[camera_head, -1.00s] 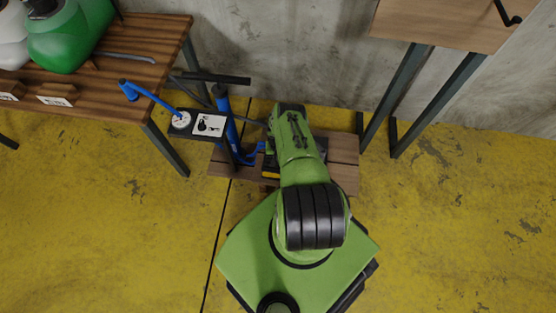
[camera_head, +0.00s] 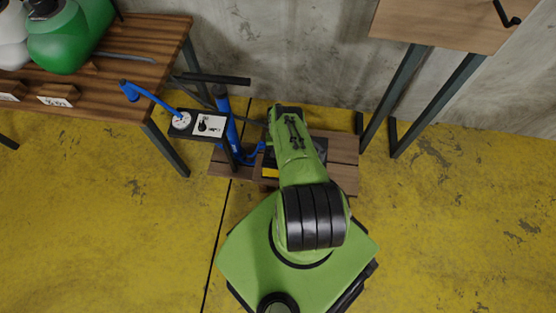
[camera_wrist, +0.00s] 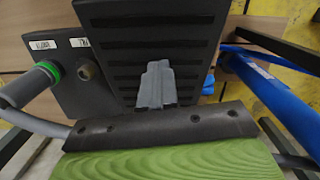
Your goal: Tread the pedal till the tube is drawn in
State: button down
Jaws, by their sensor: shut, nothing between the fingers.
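My gripper (camera_wrist: 157,85) is shut and empty, its grey fingertips over the black ribbed pedal (camera_wrist: 120,47) in the wrist view. I cannot tell whether the fingertips touch the pedal. In the head view my green arm covers most of the pedal and hides the gripper. Beside the pedal in the wrist view is a dark plate (camera_wrist: 72,60) with small labels and a hose fitting with a green ring (camera_wrist: 47,73). I cannot tell which thing is the tube, or whether it is drawn in.
A blue pump cylinder (camera_head: 224,118) stands left of my arm; it also shows in the wrist view (camera_wrist: 270,95). Open floor lies right.

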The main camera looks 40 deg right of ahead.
notch_tip(320, 180, up, 15)
jog(key=w+d+p, duration=0.1)
jog(key=p, duration=0.5)
dwell(0.8)
